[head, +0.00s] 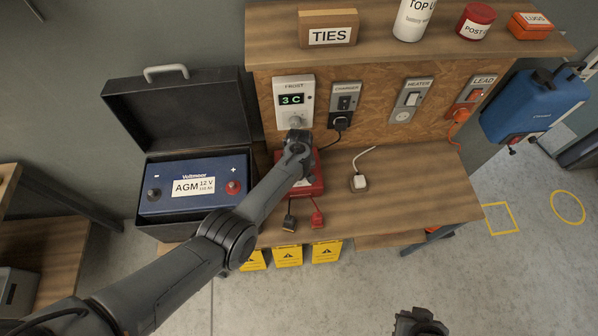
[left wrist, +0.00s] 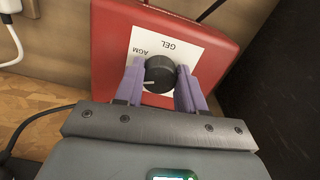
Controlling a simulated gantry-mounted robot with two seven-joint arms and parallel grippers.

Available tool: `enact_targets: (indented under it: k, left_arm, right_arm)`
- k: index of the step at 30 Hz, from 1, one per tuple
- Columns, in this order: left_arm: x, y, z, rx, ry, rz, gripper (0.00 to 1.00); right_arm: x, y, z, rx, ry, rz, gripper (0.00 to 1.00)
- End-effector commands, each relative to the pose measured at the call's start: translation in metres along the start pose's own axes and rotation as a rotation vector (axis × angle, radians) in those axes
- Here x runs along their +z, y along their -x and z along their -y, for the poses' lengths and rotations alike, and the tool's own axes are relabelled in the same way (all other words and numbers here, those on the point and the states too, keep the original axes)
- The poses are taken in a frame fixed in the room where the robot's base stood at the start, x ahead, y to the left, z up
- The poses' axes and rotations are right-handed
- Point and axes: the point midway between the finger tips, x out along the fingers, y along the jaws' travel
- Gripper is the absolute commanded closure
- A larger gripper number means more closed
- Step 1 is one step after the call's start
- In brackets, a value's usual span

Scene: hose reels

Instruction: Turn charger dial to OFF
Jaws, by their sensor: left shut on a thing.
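The red charger (head: 313,184) sits on the wooden bench, mostly covered by my left arm in the head view. In the left wrist view the charger (left wrist: 112,28) shows a white label plate reading AGM and GEL around a black dial (left wrist: 159,70). No OFF mark is visible. A pale pointer line on the dial points to the picture's left, below AGM. My left gripper (left wrist: 158,82) has its purple fingers on either side of the dial, shut on it. A dark piece of my right arm's end (head: 419,322) shows at the bottom edge; its fingers cannot be made out.
A Voltmoor AGM battery (head: 195,184) sits in an open black case on the left. Black and red clamps (head: 318,220) lie at the bench front. A white plug (head: 359,182) lies right of the charger. Switches and sockets line the back panel.

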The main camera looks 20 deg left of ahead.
Motion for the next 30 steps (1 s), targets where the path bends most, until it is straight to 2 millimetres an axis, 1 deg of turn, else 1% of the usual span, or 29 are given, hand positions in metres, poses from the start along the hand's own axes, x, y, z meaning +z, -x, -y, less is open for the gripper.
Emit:
enact_targets:
  k: [14, 30]
  left_arm:
    - [0.000, -0.001, -0.002, 0.001, 0.452, 0.001, 0.91]
    - [-0.002, -0.001, -0.004, 0.002, 0.945, 0.001, 0.91]
  right_arm:
    - [0.003, -0.008, -0.002, 0.008, 0.010, 0.001, 1.00]
    - [0.008, -0.026, 0.000, 0.002, 0.003, 0.000, 1.00]
